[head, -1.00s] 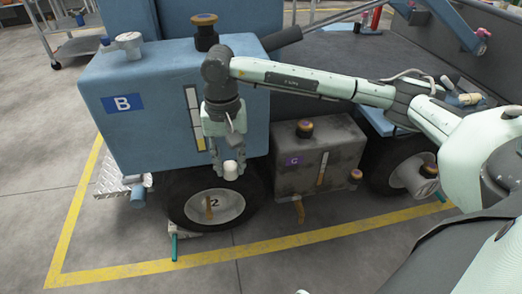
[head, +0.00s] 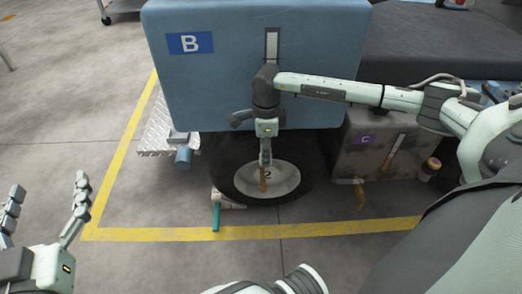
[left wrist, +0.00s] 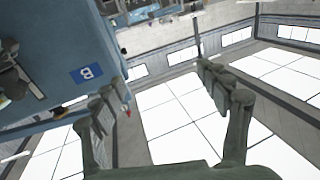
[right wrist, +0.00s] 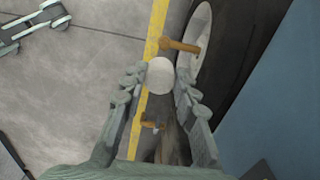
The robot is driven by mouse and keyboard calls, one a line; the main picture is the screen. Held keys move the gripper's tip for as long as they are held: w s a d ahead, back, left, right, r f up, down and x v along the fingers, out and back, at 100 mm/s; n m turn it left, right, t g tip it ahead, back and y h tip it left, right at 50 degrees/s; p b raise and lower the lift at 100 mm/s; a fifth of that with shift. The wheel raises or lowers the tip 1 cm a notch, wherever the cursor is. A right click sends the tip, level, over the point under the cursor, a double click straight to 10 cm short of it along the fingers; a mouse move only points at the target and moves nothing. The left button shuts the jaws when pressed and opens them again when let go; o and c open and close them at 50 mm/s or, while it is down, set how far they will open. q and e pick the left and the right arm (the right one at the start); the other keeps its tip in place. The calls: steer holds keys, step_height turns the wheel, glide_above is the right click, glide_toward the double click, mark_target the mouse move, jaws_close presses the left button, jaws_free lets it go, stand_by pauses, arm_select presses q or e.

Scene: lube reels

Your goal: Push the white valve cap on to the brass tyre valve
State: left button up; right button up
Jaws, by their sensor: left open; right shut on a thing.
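The white valve cap (right wrist: 160,76) sits between the fingertips of my right gripper (right wrist: 157,88) in the right wrist view. My right gripper (head: 265,162), shut on the cap, points down in front of the wheel in the head view; the cap is hard to make out there. The brass tyre valve (head: 263,179) stands at the pale hub marked 2, just below the fingertips. It also shows in the right wrist view (right wrist: 181,46), close beyond the cap; I cannot tell whether they touch. My left gripper (head: 46,196) is open and empty, at the lower left.
The black tyre (head: 232,176) sits under the blue cabinet B (head: 245,85). A teal-handled piece (head: 216,215) lies on the floor beside it. A grey box C (head: 365,155), with a brass lever (head: 359,194) below, stands right.

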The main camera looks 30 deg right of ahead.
arm_select(q)
steer(key=s+d+r+t+h+b, duration=0.1)
steer(key=s+r+t, duration=0.1)
steer(key=r, duration=0.4)
steer(key=s+d+r+t+h+b, duration=0.1)
steer(key=s+r+t+h, duration=0.1)
steer(key=r+t, duration=0.2)
step_height(320, 180, up, 2)
steer(key=shift+s+r+t+h, duration=0.2)
steer(key=shift+s+t+h, duration=0.1)
steer(key=shift+s+t, duration=0.1)
arm_select(e)
steer(key=f, duration=0.1)
steer(key=w+f, duration=0.1)
steer(key=f, duration=0.1)
steer(key=shift+f, duration=0.2)
arm_select(q)
steer(key=shift+d+b, duration=0.1)
steer(key=shift+b, duration=0.2)
